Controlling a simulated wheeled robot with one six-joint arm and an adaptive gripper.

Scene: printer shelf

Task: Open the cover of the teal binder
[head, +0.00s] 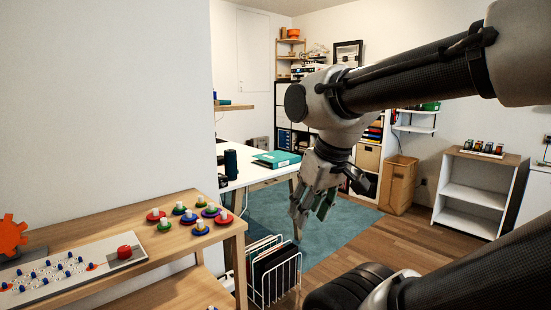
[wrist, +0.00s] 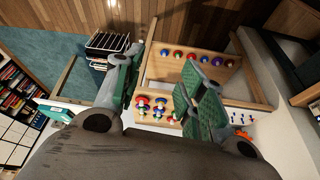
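The teal binder (head: 280,156) lies flat on the white desk (head: 245,172) in the middle distance of the head view. Its cover looks closed, though it is small at this distance. A small teal shape that looks like the binder also shows at the left of the wrist view (wrist: 54,113). My gripper (head: 312,212) hangs pointing down in front of the desk and to the right of the binder, apart from it. In the wrist view its two fingers stand wide apart with nothing between them.
A wooden table (head: 232,226) with colored knobs and a peg board (head: 75,272) stands at the left. A white wire rack (head: 290,276) holding folders is on the floor below my gripper. Wooden floor between is clear.

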